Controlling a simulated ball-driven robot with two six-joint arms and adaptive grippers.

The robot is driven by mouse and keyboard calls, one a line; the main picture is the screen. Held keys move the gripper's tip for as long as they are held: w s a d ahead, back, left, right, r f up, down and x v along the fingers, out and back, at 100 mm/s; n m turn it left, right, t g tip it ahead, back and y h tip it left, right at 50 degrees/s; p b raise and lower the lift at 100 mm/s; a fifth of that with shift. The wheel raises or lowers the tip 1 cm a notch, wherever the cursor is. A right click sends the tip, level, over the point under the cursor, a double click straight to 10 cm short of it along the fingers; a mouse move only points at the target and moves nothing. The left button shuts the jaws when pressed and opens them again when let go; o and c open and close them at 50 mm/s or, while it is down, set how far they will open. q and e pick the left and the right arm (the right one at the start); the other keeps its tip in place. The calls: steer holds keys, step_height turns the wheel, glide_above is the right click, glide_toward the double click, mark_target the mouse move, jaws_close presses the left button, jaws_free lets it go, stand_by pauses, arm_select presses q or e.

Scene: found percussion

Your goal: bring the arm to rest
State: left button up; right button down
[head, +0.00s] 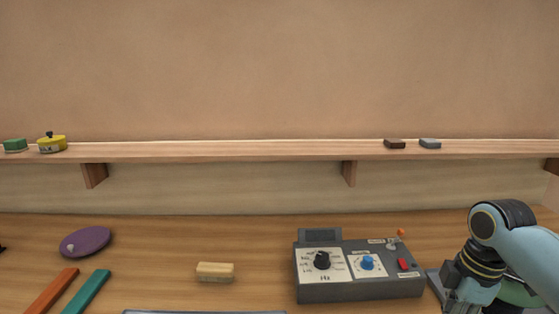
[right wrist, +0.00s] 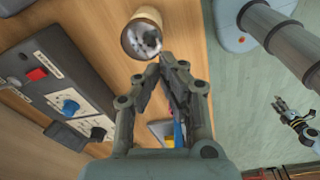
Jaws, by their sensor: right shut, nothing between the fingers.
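My right gripper (head: 462,303) is at the lower right of the head view, just right of the grey control box (head: 360,288). In the right wrist view its fingers (right wrist: 167,72) are closed together with nothing between them. They point towards a round cup-like container (right wrist: 143,37) with dark contents, apart from it as far as I can tell. A small gripper with yellow bands, seemingly my left one (right wrist: 283,106), shows at the right of the right wrist view; its jaws are too small to judge.
The control box has a black dial, a blue dial and a red switch. On the table are a pale block (head: 215,272), a purple disc (head: 85,241), an orange bar (head: 52,291) and a teal bar (head: 86,293). A shelf (head: 250,150) holds small items. Free table lies between block and disc.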

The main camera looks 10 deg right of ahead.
steer(key=s+a+r+m+t, duration=0.1)
steer(key=s+a+r+m, duration=0.25)
steer(key=s, duration=0.25)
steer(key=s+a+r+m+t+h, duration=0.1)
steer(key=s+a+r+m, duration=0.1)
steer(key=s+m, duration=0.4)
steer(key=s+a+r+m+t, duration=0.1)
steer(key=s+a+r+m, duration=0.15)
steer(key=s, duration=0.45)
step_height(320, 180, down, 42)
steer(key=s+d+g+b, duration=0.2)
steer(key=s+b, duration=0.1)
steer(key=b, duration=1)
arm_select(q)
step_height(320, 180, down, 23)
steer(key=s+b, duration=0.2)
steer(key=b, duration=0.7)
steer(key=shift+r+g, duration=0.2)
steer(key=shift+g, duration=0.1)
arm_select(e)
steer(key=s+f, duration=0.8)
steer(key=f, duration=0.4)
steer(key=s+f+m, duration=0.1)
steer(key=s+f, duration=0.8)
steer(key=f, duration=0.2)
steer(key=shift+s+d+f+g, duration=0.3)
steer(key=shift+d+f+g, duration=0.05)
steer(key=shift+g, duration=0.05)
